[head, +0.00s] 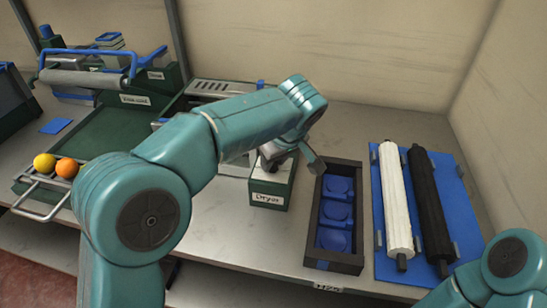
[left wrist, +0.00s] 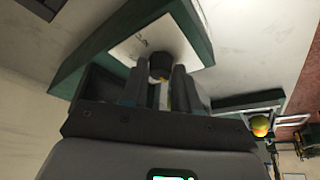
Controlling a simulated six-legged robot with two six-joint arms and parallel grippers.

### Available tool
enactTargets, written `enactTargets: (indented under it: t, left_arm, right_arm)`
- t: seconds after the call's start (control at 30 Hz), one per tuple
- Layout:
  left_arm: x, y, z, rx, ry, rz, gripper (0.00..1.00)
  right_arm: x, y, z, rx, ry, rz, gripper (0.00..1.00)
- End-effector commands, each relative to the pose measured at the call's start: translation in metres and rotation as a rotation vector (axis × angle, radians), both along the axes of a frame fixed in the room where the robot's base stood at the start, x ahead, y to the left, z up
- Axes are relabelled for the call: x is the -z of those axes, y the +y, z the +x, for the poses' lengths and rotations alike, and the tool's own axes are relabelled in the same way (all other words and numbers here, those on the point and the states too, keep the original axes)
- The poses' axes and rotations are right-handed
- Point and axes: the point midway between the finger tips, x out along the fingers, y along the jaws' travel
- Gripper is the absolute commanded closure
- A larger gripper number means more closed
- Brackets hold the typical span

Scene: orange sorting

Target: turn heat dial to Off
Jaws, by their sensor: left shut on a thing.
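The green box labelled "Dryer" (head: 270,198) stands on the bench, and my left gripper (head: 274,157) reaches down to its top from above. In the left wrist view a dark round knob, the heat dial (left wrist: 154,65), sits on a white panel (left wrist: 130,42) with a green frame. My left gripper (left wrist: 160,88) is shut on the dial, one finger at each side. The dial's markings and pointer cannot be read. In the head view the arm and gripper hide the dial. My right gripper is out of view; only part of that arm shows at bottom right.
Right of the dryer stands a dark tray (head: 357,263) with blue round seats. Beyond it a blue mat (head: 464,214) holds a white roller (head: 395,200) and a black roller (head: 428,205). At left a yellow fruit (head: 44,163) and an orange (head: 67,168) rest on a wire rack.

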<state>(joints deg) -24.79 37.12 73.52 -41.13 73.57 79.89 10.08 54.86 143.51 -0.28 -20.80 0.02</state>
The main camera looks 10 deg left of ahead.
Motion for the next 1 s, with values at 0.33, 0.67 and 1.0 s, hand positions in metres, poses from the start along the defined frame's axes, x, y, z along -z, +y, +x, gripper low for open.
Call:
enactTargets:
  t: [0.33, 0.67, 1.0]
  left_arm:
    - [-0.0013, -0.0002, 0.0008, -0.031, -0.004, -0.001, 1.00]
    - [-0.0010, -0.0002, 0.0007, -0.029, -0.002, -0.001, 0.47]
    - [-0.0046, -0.0016, -0.0007, -0.028, -0.002, -0.001, 0.47]
  right_arm:
    - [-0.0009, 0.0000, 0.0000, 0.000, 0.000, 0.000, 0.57]
    - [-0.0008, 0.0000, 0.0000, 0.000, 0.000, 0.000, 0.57]
    - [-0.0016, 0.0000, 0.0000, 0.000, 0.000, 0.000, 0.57]
